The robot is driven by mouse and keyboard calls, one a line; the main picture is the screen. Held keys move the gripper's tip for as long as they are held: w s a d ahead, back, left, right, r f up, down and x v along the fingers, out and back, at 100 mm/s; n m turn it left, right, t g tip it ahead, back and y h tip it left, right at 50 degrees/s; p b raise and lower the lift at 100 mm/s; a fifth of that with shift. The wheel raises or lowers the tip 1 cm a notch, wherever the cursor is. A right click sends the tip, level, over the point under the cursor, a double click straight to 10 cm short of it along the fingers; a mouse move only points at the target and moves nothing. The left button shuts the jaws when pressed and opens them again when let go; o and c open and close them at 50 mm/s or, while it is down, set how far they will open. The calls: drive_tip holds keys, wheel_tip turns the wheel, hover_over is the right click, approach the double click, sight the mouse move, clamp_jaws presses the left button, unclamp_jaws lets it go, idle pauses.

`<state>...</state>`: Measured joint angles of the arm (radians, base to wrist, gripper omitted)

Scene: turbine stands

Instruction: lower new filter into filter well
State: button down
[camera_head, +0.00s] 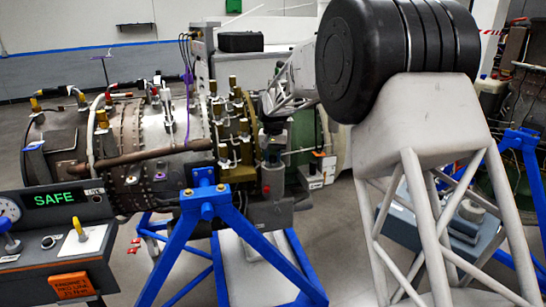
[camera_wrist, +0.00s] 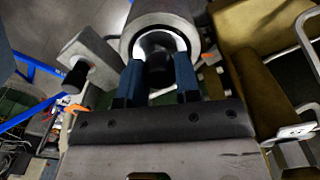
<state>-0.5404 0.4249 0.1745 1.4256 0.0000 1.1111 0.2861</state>
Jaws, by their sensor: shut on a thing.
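In the wrist view my gripper (camera_wrist: 160,78) has two blue fingers closed on the dark knob-like top of the new filter (camera_wrist: 158,48). The filter top lies within the pale ring of a wide grey cylinder (camera_wrist: 203,28), which looks like the filter well. How deep the filter sits, and whether it touches the wall, I cannot tell. In the head view a grey upright cylinder with red on it (camera_head: 272,182), apparently the well, stands beside the engine, below the end of my arm. My fingers are not clear in that view.
The engine (camera_head: 150,130) with pipes and brass fittings stands left, on a blue stand (camera_head: 190,235). A panel (camera_head: 55,225) reads SAFE. In the wrist view a pale block with a dark end (camera_wrist: 85,62) is close left of the well, and brown-gold parts (camera_wrist: 250,40) are close right.

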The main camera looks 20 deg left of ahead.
drive_tip(key=shift+f, duration=0.6)
drive_tip(key=c, duration=1.1)
unclamp_jaws()
drive_tip(key=o, duration=0.5)
drive_tip(key=shift+r, duration=0.25)
drive_tip(key=shift+r, duration=0.15)
drive_tip(key=shift+r, duration=3.4)
